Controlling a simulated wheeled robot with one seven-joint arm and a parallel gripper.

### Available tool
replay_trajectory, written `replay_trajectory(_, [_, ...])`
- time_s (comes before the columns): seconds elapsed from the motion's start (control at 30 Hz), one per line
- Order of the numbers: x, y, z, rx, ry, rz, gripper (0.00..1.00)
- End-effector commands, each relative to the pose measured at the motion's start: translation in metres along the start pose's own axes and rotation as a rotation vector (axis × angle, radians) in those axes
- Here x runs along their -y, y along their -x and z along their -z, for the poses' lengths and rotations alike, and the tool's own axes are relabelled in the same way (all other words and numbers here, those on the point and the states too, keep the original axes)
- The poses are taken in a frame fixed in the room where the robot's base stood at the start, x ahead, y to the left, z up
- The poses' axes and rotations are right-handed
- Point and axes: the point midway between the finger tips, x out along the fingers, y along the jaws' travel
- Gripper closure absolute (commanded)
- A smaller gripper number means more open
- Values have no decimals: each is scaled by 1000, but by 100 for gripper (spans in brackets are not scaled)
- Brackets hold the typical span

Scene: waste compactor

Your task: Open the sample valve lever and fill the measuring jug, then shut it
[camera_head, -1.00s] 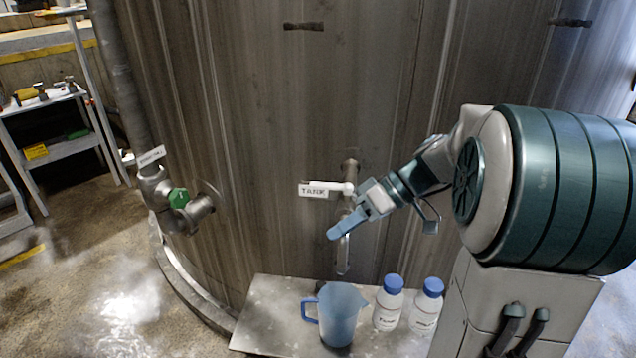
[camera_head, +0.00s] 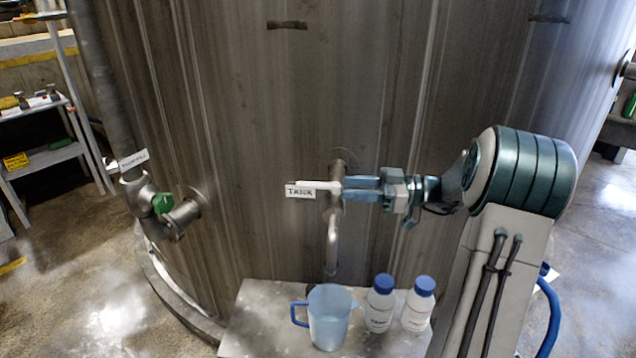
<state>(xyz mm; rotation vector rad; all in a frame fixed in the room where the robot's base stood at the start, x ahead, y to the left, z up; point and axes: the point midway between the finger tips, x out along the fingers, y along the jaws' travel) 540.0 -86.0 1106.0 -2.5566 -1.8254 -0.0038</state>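The sample valve lever (camera_head: 326,186) is white and points left from a tap on the tank wall, with a TANK label (camera_head: 299,191) at it. Its spout (camera_head: 332,250) curves down above the jug. The blue translucent measuring jug (camera_head: 329,318) stands upright on a metal shelf, handle to the left. Whether it holds liquid I cannot tell, and no stream shows. My gripper (camera_head: 345,188) points left at the lever's right end, its two blue fingers a little apart. Whether the fingers touch the lever is too small to tell.
Two white bottles with blue caps (camera_head: 380,303) (camera_head: 418,304) stand right of the jug on the shelf (camera_head: 262,306). A pipe valve with a green handle (camera_head: 163,203) is at the left. A cart (camera_head: 45,152) with tools stands further left.

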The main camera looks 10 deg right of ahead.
Motion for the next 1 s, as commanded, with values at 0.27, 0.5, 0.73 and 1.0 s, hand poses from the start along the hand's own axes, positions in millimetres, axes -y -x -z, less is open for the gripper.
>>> replay_trajectory(0.27, [1,-57,2,1,-2,2,62])
replay_trajectory(0.5, [0,-80,1,1,-2,1,62])
replay_trajectory(0.73, [0,-82,0,2,-1,-1,62])
replay_trajectory(1.0, [0,-82,0,2,-1,0,100])
